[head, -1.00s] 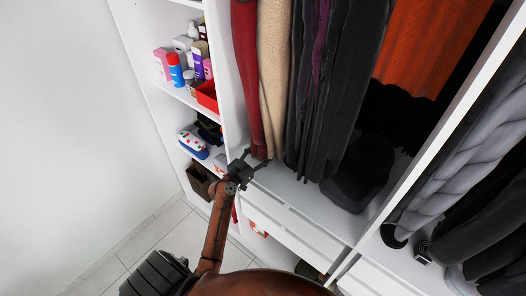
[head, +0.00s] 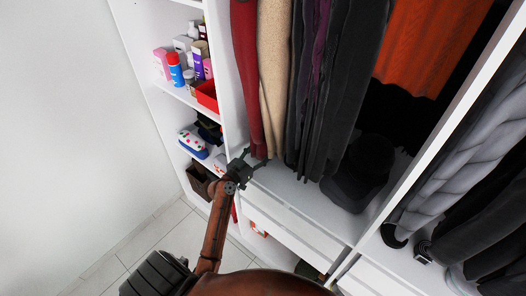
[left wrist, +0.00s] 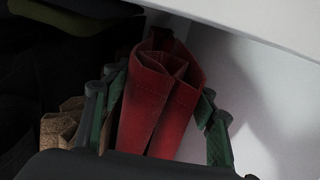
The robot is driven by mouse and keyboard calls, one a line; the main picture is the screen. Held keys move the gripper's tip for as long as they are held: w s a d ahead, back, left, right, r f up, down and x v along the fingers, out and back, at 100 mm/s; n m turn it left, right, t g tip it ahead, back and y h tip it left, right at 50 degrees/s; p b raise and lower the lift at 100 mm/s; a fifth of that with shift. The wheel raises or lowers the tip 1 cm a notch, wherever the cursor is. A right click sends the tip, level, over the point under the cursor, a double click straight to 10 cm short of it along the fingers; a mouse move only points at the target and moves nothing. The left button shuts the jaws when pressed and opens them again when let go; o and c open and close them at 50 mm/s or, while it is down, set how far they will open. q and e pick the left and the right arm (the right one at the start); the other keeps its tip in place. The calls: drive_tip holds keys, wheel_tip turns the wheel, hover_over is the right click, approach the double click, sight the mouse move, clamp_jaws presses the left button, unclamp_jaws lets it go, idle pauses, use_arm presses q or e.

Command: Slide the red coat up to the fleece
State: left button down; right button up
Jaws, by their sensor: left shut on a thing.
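The red coat (head: 247,85) hangs at the left end of the wardrobe's middle bay. Its folded hem (left wrist: 160,100) fills the middle of the left wrist view. A tan, rough-textured garment (head: 272,85), which looks like the fleece, hangs just right of it; the two appear close together in the head view. Its edge (left wrist: 62,120) shows left of one finger in the left wrist view. My left gripper (head: 256,158) is shut on the red coat near its hem, one finger on each side. My right gripper is not in view.
Dark garments (head: 325,90) hang right of the tan one. A black item (head: 357,175) stands on the bay floor. A white panel and shelves with bottles (head: 175,70) and a red box (head: 207,96) are left of the red coat. Drawers (head: 295,228) lie below.

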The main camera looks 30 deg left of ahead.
use_arm(q)
drive_tip(key=shift+a+b, duration=0.3)
drive_tip(key=shift+a, duration=0.2)
drive_tip(key=c, duration=0.7)
unclamp_jaws()
drive_tip(key=shift+c, duration=0.2)
drive_tip(key=shift+s+a, duration=0.1)
drive_tip(key=shift+s, duration=0.05)
drive_tip(key=s, duration=1.1)
drive_tip(key=shift+s+a, duration=0.3)
drive_tip(key=shift+a, duration=0.1)
